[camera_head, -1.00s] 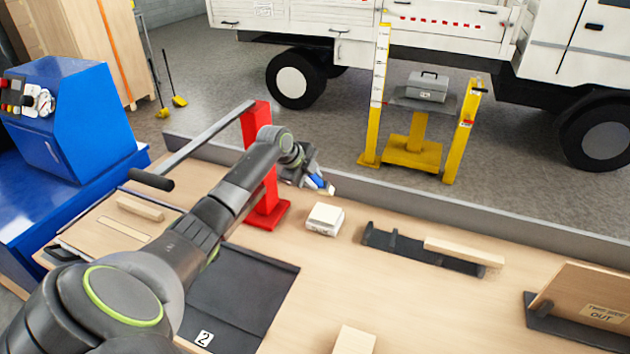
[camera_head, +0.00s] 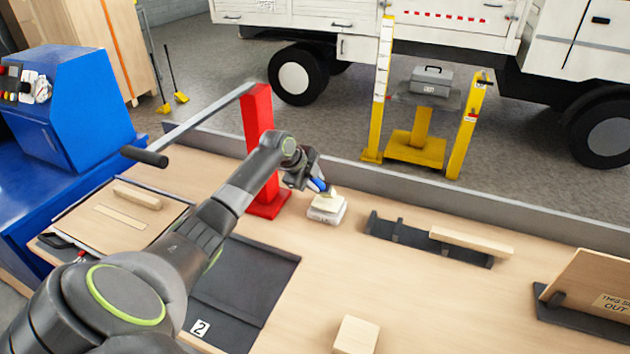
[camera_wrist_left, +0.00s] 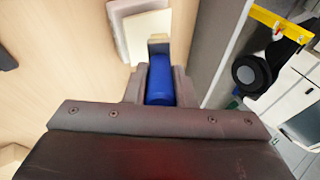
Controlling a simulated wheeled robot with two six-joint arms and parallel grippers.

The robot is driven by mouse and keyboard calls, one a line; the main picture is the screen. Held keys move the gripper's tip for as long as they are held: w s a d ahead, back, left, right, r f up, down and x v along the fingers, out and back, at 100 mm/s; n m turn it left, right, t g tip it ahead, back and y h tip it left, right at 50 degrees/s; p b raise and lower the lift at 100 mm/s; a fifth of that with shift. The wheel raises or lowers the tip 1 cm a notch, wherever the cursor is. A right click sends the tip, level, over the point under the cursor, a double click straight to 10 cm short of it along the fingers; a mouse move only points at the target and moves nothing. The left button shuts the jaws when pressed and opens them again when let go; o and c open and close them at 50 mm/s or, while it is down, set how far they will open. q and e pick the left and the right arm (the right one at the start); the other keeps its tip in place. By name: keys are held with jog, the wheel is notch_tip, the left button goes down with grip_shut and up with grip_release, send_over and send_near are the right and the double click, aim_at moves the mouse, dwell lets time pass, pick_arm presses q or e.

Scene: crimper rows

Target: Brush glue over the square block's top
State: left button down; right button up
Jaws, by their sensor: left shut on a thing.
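My left gripper (camera_head: 312,183) is shut on the blue handle of a brush (camera_head: 319,187). In the left wrist view the blue handle (camera_wrist_left: 160,80) sits between the two fingers. The brush's pale tip is at a small white container (camera_head: 325,215) with a cream top, seen in the wrist view too (camera_wrist_left: 126,10). I cannot tell whether the bristles touch that top. A light wooden square block (camera_head: 356,335) lies at the table's front, well apart from the gripper. My right gripper is out of view.
A red post (camera_head: 258,110) with a long lever stands just left of the gripper. A dark rack (camera_head: 385,229) holds a wooden strip (camera_head: 470,242) to the right. A black mat (camera_head: 240,290) lies under my arm. Bare table separates the container and the square block.

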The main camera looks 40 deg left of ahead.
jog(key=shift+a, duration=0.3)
pick_arm(q)
jog(key=shift+f+b, duration=0.3)
jog(key=shift+f, duration=0.15)
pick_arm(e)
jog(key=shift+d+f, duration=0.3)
pick_arm(q)
jog(key=shift+f+b, duration=0.4)
jog(key=shift+f, duration=0.2)
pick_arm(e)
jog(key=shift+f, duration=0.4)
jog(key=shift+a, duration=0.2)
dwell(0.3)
pick_arm(q)
jog(key=shift+f, duration=0.2)
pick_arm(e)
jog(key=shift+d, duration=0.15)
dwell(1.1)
